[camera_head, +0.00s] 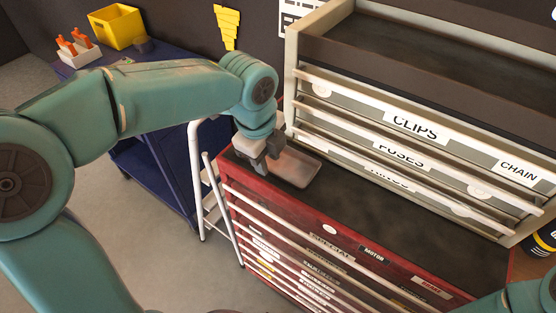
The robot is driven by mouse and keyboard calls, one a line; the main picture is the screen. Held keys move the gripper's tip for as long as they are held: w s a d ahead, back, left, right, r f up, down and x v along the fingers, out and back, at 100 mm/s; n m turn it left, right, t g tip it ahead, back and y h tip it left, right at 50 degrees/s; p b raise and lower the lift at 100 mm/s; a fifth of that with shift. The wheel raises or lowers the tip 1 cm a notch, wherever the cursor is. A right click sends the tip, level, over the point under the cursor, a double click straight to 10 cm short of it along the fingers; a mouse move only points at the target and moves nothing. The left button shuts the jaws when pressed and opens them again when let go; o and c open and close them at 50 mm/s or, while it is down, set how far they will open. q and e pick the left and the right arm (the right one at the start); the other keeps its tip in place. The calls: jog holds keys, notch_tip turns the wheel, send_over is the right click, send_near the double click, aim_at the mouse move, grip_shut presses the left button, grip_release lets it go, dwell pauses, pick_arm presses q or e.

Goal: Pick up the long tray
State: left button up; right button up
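A shallow brownish-grey tray (300,170) with rounded corners lies on the dark top of the red tool cabinet, near its left end. My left gripper (264,160) points down at the tray's left end, its grey fingers at or over the rim. The gripper hides that end of the tray. I cannot tell whether the fingers are closed on the rim or only beside it. A part of my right arm shows at the bottom right corner; its gripper is out of the picture.
A drawer unit (400,125) labelled CLIPS, FUSES and CHAIN stands right behind the tray. The red cabinet (330,255) has a clear dark top to the right. A white ladder-like frame (197,185) and a blue cart (155,165) with a yellow bin (117,28) stand left.

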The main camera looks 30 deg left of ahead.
aim_at(271, 172)
pick_arm(q)
jog(key=f, duration=0.2)
jog(key=w+f, duration=0.1)
jog(key=f, duration=0.1)
jog(key=shift+w+f+p, duration=0.2)
jog(key=shift+f+p, duration=0.1)
jog(key=shift+f, duration=0.45)
grip_shut()
